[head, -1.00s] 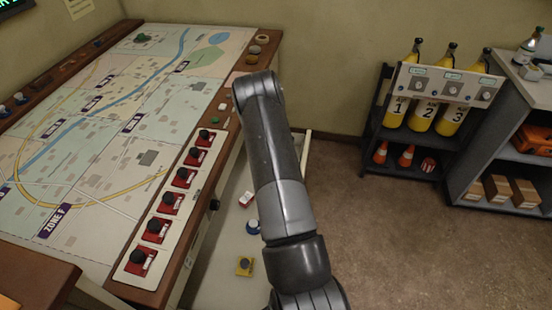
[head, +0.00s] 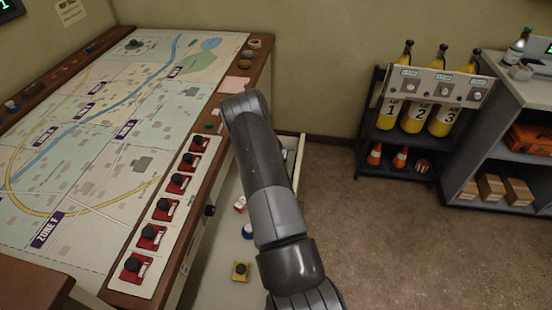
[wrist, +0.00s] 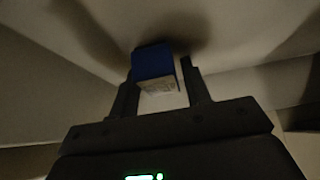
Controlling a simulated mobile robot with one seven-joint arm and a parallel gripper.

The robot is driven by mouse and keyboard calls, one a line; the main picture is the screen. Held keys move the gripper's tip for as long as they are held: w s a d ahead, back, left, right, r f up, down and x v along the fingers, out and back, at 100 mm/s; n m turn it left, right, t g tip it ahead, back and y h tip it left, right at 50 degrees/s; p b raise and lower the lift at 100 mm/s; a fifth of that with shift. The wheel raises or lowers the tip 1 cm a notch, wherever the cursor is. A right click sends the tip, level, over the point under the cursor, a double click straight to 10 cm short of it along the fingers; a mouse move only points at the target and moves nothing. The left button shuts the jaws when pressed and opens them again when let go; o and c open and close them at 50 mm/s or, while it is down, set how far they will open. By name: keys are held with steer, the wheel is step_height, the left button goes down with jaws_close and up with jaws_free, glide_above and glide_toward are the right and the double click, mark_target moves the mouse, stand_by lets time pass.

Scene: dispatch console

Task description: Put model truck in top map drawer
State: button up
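The model truck is not clearly identifiable in the head view. In the wrist view a blue block-like thing with a pale lower side (wrist: 153,62) sits between the fingers, on or just above a pale surface; it may be the truck. My gripper (wrist: 159,78) has its fingers spread around it, with a narrow gap visible at the right finger. In the head view my arm hides the gripper. The open map drawer (head: 222,252) sticks out from the right side of the map table.
The map table (head: 120,130) has a row of red switches (head: 163,209) along its right edge. A dark rack (head: 395,150) with yellow cylinders stands by the back wall. A grey shelf (head: 490,130) is at right. The floor between is clear.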

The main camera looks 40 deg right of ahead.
steer(key=shift+o, duration=0.9)
